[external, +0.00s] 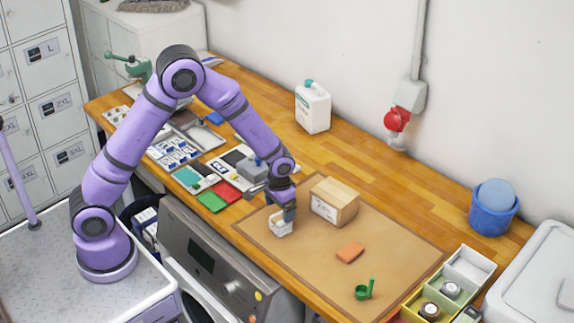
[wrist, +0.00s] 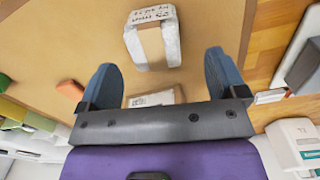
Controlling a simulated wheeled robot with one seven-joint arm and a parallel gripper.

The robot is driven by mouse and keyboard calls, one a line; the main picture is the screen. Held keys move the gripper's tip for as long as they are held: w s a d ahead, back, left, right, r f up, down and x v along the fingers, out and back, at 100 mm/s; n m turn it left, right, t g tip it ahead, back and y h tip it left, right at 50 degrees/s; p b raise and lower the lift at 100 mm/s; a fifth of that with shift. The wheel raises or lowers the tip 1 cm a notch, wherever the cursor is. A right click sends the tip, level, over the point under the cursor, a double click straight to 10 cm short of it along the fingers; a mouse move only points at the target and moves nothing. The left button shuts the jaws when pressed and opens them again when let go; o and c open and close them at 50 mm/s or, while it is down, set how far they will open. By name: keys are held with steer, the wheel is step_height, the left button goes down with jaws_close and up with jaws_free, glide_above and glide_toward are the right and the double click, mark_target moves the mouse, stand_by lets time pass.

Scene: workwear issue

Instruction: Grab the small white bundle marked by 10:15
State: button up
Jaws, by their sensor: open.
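A small white bundle (external: 280,224) with a tan band lies on the brown mat. In the wrist view the bundle (wrist: 134,44) shows a label with handwritten dark text, upside down and too small to read surely. My gripper (external: 287,212) is open and empty, pointing down at the bundle in the external view and partly covering it. In the wrist view the two blue-grey fingers of my gripper (wrist: 160,66) stand wide apart, with the bundle's near end in line with the gap. I see no clear contact.
A cardboard box (external: 334,203) stands close to the right of my gripper. A white jug (external: 313,107) stands behind. Trays and colored cards crowd the left.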

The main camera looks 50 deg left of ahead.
mark_target(281, 217)
steer(key=shift+s+d+f, duration=0.1)
steer(key=shift+d+f, duration=0.05)
steer(key=shift+f, duration=1.55)
steer(key=shift+d+f, duration=0.1)
steer(key=shift+f, duration=1.6)
steer(key=c, duration=1)
